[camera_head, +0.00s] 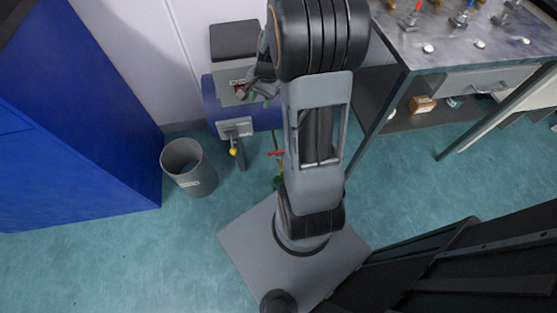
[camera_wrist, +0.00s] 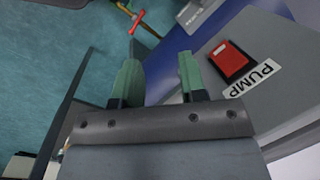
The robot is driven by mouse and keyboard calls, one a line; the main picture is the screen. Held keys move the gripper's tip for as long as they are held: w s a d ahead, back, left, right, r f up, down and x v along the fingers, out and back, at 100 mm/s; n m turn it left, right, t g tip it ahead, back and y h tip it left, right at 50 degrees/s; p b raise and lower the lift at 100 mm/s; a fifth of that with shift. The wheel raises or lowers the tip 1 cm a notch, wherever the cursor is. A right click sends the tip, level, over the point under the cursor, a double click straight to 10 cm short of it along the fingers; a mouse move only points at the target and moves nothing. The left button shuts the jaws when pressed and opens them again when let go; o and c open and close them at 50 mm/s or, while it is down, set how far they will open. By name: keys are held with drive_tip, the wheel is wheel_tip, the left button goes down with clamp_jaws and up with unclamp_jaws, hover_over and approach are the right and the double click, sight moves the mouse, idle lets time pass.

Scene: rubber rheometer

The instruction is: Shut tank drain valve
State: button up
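A small red valve handle (camera_head: 277,153) shows low beside my arm in the head view, on a thin pipe. The red handle (camera_wrist: 138,21) is also at the top of the wrist view, beyond my fingers and apart from them. No label on it is readable, so I cannot confirm it is the tank drain valve. My gripper (camera_wrist: 159,75) is open and empty, its two green fingertips well apart. In the head view my gripper (camera_head: 258,92) is in front of the grey pump box (camera_head: 226,76). My arm hides part of the area around the valve.
A red switch (camera_wrist: 232,60) labelled PUMP is right of my fingers. A yellow-tipped lever (camera_head: 234,151) hangs below a grey box (camera_head: 234,127). A grey bin (camera_head: 190,168) stands left, beside a blue cabinet (camera_head: 75,110). A bench (camera_head: 455,50) is at right.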

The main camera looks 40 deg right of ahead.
drive_tip(key=d+f+m+y+b, duration=0.1)
drive_tip(key=d+f+m+b, duration=0.25)
drive_tip(key=f, duration=0.55)
drive_tip(key=d+f+m+b, duration=0.2)
drive_tip(key=d+f, duration=0.2)
drive_tip(key=f, duration=0.5)
drive_tip(key=m+y+b, duration=0.1)
drive_tip(key=m+b, duration=0.3)
approach(279, 151)
drive_tip(key=b+x, duration=0.4)
drive_tip(key=x, duration=0.5)
drive_tip(key=shift+f, duration=0.15)
drive_tip(key=shift+w+a+f+b, duration=0.1)
drive_tip(key=shift+a+f+b, duration=0.2)
drive_tip(key=shift+f, duration=0.25)
drive_tip(key=shift+c, duration=0.4)
clamp_jaws()
